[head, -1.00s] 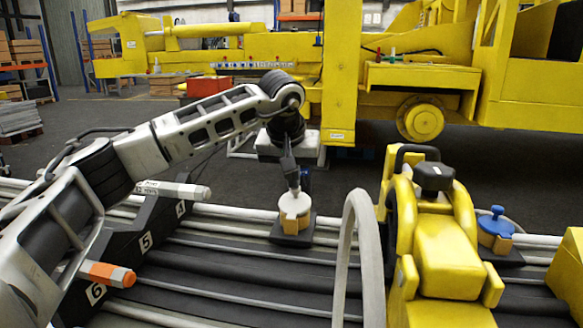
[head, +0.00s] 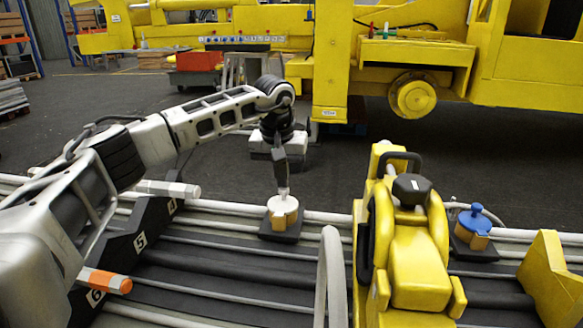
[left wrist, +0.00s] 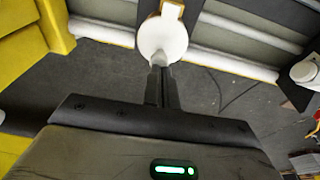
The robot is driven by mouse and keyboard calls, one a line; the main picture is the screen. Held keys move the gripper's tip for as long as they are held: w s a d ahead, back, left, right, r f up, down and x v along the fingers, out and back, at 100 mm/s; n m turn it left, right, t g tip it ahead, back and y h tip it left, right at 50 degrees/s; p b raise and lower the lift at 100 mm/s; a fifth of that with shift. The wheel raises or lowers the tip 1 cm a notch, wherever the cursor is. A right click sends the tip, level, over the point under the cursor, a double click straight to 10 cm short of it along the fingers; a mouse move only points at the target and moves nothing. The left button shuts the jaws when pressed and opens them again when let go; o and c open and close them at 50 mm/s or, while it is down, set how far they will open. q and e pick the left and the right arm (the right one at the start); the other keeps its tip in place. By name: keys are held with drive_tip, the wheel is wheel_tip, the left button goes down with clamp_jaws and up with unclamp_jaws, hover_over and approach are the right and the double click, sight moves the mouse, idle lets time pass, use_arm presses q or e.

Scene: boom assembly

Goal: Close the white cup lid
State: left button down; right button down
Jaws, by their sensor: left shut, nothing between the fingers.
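The white cup lid (head: 283,203) sits on top of an orange-yellow cup on a dark square base, among the long rails. In the left wrist view the lid (left wrist: 162,38) is a white disc at the top centre, with part of the orange body (left wrist: 172,9) beyond it. My left gripper (head: 283,191) comes down from above, its fingers together, tips at the lid. In the left wrist view the closed fingertips (left wrist: 159,62) overlap the lid's near edge; whether they touch it I cannot tell. My right gripper is not in view.
A blue-lidded cup (head: 473,224) stands at the right. A yellow machine part with a black handle (head: 415,240) and a grey curved hoop (head: 331,280) stand between.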

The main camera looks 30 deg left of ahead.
sight(281, 202)
use_arm(q)
drive_tip(key=shift+d, duration=0.1)
drive_tip(key=shift+s, duration=0.1)
